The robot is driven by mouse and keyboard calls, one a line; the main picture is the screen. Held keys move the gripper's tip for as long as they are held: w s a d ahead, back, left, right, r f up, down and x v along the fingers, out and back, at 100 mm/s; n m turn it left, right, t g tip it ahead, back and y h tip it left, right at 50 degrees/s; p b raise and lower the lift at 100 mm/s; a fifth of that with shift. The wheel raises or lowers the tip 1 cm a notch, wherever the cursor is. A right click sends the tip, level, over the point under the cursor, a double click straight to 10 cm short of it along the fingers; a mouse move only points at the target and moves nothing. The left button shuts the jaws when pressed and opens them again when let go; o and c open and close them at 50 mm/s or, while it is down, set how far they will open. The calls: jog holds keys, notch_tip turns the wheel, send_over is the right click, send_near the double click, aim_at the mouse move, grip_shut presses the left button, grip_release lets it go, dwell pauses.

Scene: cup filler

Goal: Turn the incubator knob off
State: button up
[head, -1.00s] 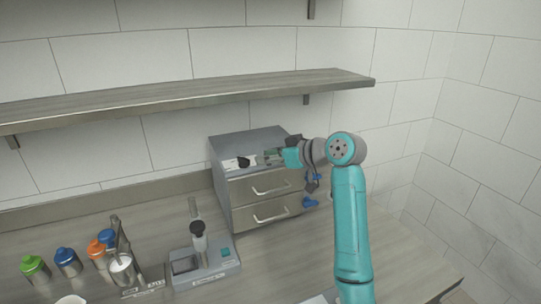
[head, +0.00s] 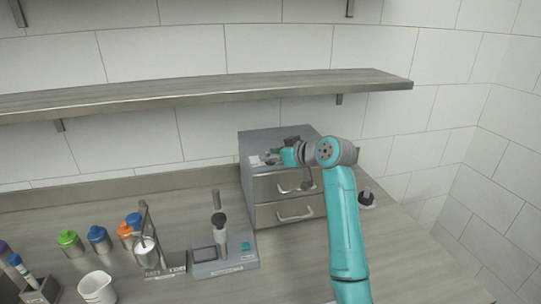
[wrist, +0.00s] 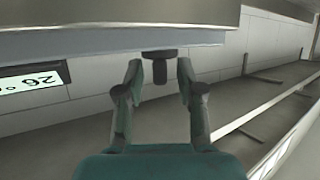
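The incubator (head: 248,150) is a grey box with two handled drawers, standing against the back wall below the shelf. Its top front panel carries a display (wrist: 35,78), upside down in the wrist view and reading about 26 degrees. The dark knob (wrist: 159,66) sticks out of the panel and shows between my fingertips in the wrist view. My gripper (head: 272,156) is at the panel in the head view and hides the knob there. Its two green fingers are spread, one on each side of the knob, with gaps visible between fingers and knob.
A small grey device with an upright black-topped handle (head: 219,222) stands in front of the incubator. Bottles (head: 98,239), a metal stand (head: 166,265) and a white cup (head: 97,288) are at the left. The shelf (head: 200,95) hangs above. The counter's right side is mostly clear.

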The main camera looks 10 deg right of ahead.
jog(key=shift+w+a+f, duration=0.15)
jog(key=shift+w+a, duration=0.05)
jog(key=shift+w, duration=0.05)
grip_shut()
jog(key=shift+n+g+y, duration=0.3)
jog(key=shift+d+n+g+y, duration=0.1)
jog(key=shift+n+g+y, duration=0.3)
jog(key=shift+n+y, duration=0.15)
jog(key=shift+n+g+y, duration=1.35)
jog(key=shift+n+g, duration=0.25)
jog(key=shift+n, duration=0.35)
